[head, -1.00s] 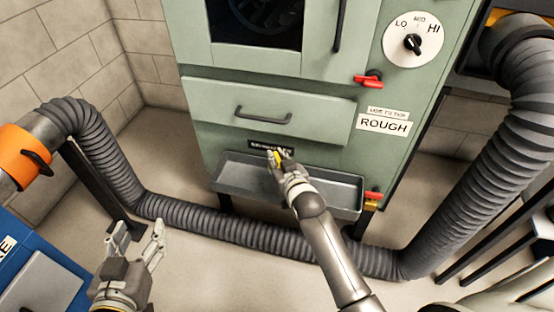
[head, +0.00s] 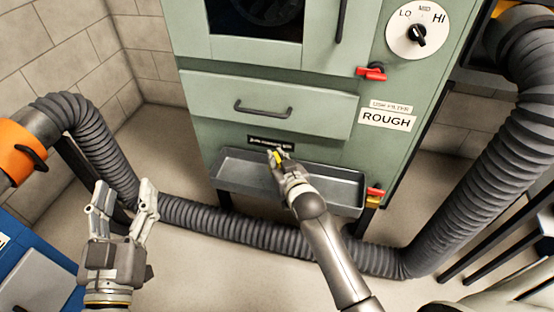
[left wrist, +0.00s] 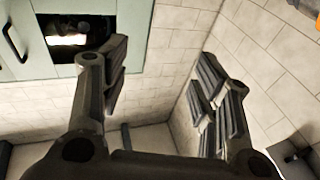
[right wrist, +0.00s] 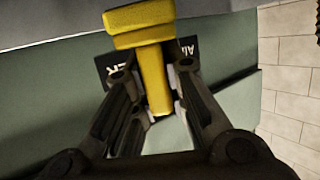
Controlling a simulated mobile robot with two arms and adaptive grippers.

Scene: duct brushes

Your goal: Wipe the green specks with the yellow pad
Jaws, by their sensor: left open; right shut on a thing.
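My right gripper (head: 279,156) is shut on the yellow pad (head: 275,157), just above the grey metal tray on the front of the green cabinet. In the right wrist view, the yellow pad (right wrist: 140,24) has a stem held between the fingers, with its wider head beyond them. A black label plate (head: 270,142) is close behind the pad; its lettering is partly hidden in the right wrist view. I cannot make out any green specks. My left gripper (head: 125,208) is open and empty, at the lower left in front of the grey duct.
The tray (head: 230,176) juts out below a drawer (head: 265,103) with a black handle. A ribbed duct (head: 235,222) runs across the floor below it and rises at both sides. Red levers (head: 371,73) sit on the cabinet's right side. A blue box (head: 45,250) stands at lower left.

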